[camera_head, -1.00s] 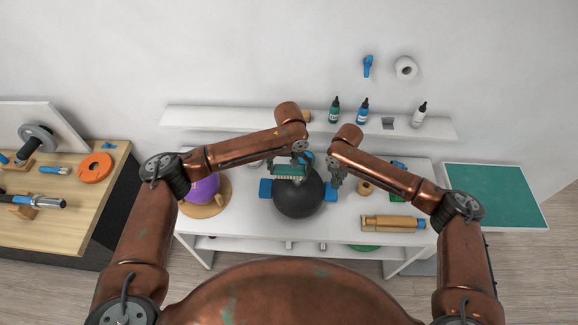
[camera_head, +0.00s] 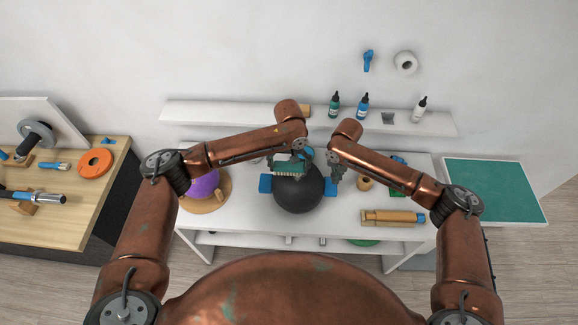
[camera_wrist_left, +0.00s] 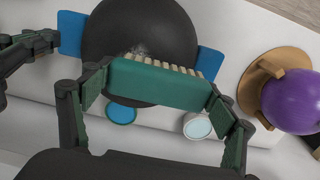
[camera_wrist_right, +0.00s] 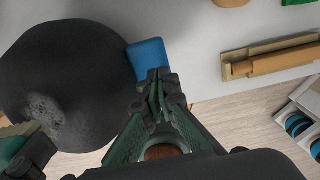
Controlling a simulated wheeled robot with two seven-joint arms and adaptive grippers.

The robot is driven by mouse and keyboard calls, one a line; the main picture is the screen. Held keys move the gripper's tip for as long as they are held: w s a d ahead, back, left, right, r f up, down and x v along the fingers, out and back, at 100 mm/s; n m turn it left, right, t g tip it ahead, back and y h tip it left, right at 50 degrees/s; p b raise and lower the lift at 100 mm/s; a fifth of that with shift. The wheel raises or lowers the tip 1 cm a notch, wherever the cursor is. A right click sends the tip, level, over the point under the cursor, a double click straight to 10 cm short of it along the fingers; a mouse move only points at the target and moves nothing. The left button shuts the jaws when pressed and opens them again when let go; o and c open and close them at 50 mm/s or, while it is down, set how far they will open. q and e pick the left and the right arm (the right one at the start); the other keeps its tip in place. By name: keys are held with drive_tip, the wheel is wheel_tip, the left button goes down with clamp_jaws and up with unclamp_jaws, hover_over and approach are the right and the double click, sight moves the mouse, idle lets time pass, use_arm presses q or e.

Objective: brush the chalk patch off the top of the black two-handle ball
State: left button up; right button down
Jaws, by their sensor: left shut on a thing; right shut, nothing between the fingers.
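The black ball (camera_head: 299,195) stands on the white table with a blue handle on each side, the left handle (camera_head: 265,184) and the right handle (camera_head: 331,192). A pale chalk patch (camera_wrist_right: 43,111) shows on its top in the right wrist view. My left gripper (camera_wrist_left: 150,84) is shut on a green brush (camera_wrist_left: 158,83), whose pale bristles face the ball's top; whether they touch it I cannot tell. The brush also shows in the head view (camera_head: 289,168). My right gripper (camera_wrist_right: 158,82) is shut and empty, by the right blue handle (camera_wrist_right: 148,56); I cannot tell whether it touches.
A purple ball (camera_head: 205,187) sits in a wooden ring left of the black ball. A wooden roller in a tray (camera_head: 392,218) lies at the right. Bottles (camera_head: 362,106) stand on the wall shelf (camera_head: 230,116) behind.

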use_arm(q)
drive_tip(key=shift+f, duration=0.8)
